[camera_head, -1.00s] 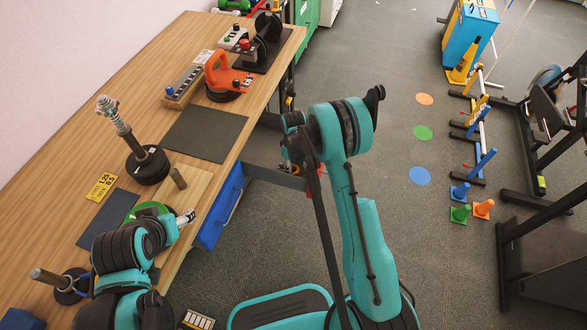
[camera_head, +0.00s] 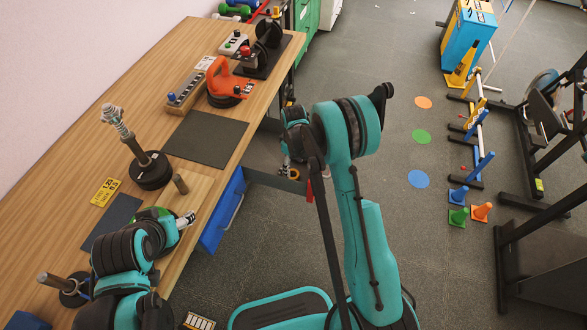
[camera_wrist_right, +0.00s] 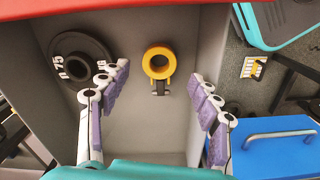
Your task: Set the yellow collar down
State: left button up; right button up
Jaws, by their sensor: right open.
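The yellow collar (camera_wrist_right: 171,62) is a ring with a small dark clamp at its lower side in the right wrist view. It lies inside a grey open drawer (camera_wrist_right: 212,40), beside a black weight plate (camera_wrist_right: 57,50). My right gripper (camera_wrist_right: 158,85) has its fingers spread wide, one on each side of the collar, touching neither side. In the head view the right gripper (camera_head: 287,168) is small and partly hidden at the drawer, with a bit of yellow next to it. My left gripper (camera_head: 186,219) is over the bench's front edge; its fingertips are too small to read.
The wooden bench (camera_head: 85,150) holds a dark mat (camera_head: 206,138), an orange-handled tool (camera_head: 222,80) and a spring-collared bar on weights (camera_head: 150,170). A blue drawer (camera_head: 222,212) sticks out below.

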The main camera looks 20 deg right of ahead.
jog(key=s+r+m+t+p, duration=0.15)
jog(key=s+r, duration=0.25)
jog(key=r, duration=0.8)
jog(key=s+r+m+t, duration=0.2)
jog(key=s+r, duration=0.3)
jog(key=r, duration=0.7)
jog(key=s+r+m+t, duration=0.2)
jog(key=s, duration=0.6)
jog(key=s+r+m+t, duration=0.1)
jog(key=s+r+m, duration=0.1)
jog(key=s, duration=0.6)
jog(key=shift+s+a+r+m+t, duration=0.15)
jog(key=shift+a+r+m+t, duration=0.1)
jog(key=shift+r+m+t, duration=0.15)
